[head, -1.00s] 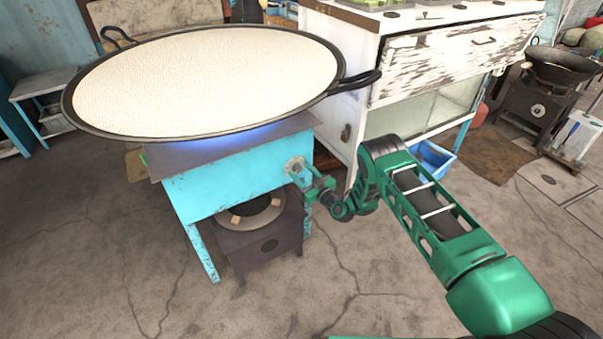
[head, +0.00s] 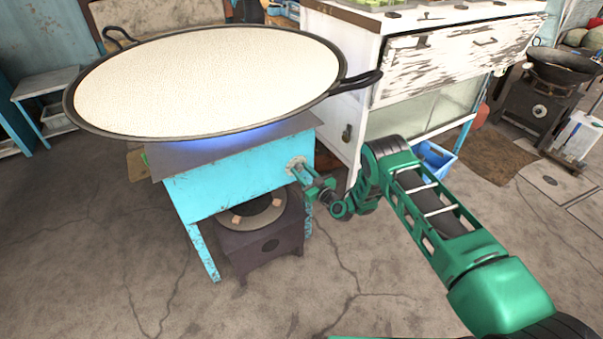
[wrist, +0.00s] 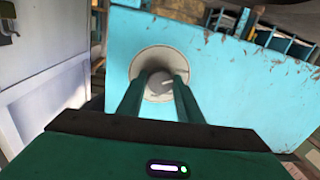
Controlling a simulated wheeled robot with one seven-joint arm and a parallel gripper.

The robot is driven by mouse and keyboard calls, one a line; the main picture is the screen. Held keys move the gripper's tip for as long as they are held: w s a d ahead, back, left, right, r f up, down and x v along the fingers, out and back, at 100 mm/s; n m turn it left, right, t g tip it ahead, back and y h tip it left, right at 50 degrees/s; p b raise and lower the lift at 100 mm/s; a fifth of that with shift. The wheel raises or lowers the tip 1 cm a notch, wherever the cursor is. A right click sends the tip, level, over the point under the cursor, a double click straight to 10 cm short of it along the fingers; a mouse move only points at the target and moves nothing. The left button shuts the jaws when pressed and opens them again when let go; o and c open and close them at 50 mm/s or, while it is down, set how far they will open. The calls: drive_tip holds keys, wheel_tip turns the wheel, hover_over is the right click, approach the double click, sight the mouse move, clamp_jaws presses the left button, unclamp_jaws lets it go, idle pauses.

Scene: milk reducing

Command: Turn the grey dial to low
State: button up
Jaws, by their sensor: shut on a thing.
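The grey dial (wrist: 160,85) sits on a round pale plate on the blue front panel of the stove (head: 235,180). In the wrist view the two green fingers of my gripper (wrist: 158,82) reach to the dial, one on each side, and are shut on it. A blue flame (head: 230,138) glows under a wide pan (head: 210,85) full of pale milk on top of the stove. Any dial markings are too small to read.
A dark burner box (head: 262,240) stands under the blue stove. A white worn cabinet (head: 335,110) stands close to the right of the stove, and a pan handle (head: 360,80) juts towards it. The concrete floor in front is clear.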

drive_tip(key=m, duration=0.3)
drive_tip(key=shift+w+d+m, duration=0.15)
drive_tip(key=shift+d+m, duration=0.15)
drive_tip(key=shift+m, duration=0.1)
drive_tip(key=m, duration=0.4)
drive_tip(key=shift+w+d+t, duration=0.1)
drive_tip(key=shift+d+t, duration=0.05)
drive_tip(key=shift+t, duration=0.25)
drive_tip(key=m, duration=0.6)
drive_tip(key=shift+f, duration=0.15)
drive_tip(key=shift+m+t, duration=0.3)
drive_tip(key=shift+m, duration=0.7)
drive_tip(key=shift+f, duration=0.15)
drive_tip(key=shift+s+h, duration=0.2)
drive_tip(key=shift+h, duration=0.1)
drive_tip(key=o, duration=1)
drive_tip(key=shift+f, duration=0.1)
drive_tip(key=shift+o, duration=0.2)
drive_tip(key=shift+a, duration=0.25)
